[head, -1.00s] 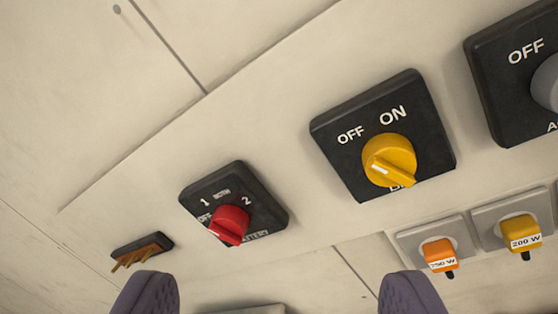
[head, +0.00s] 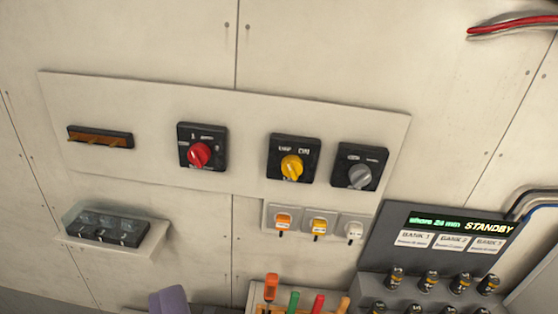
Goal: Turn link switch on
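A yellow rotary knob (head: 291,167) sits on a black switch plate (head: 277,147) with white OFF and ON lettering along its top. It is on the pale wall panel, between a red knob and a grey knob. The plate's lower label is not readable, so I cannot confirm the link name. The knob's setting is too small to tell. One purple-grey finger of my gripper (head: 169,301) shows at the bottom edge, below and left of the switch and apart from it. The other finger is not visible. Nothing is seen held.
A red-knob battery switch (head: 198,155) and a grey-knob switch (head: 359,176) flank the yellow one. Below are small orange, yellow and white plugs (head: 283,222), coloured handles (head: 271,285) and a STANDBY panel (head: 440,225). A clear-covered box (head: 105,227) juts out at left.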

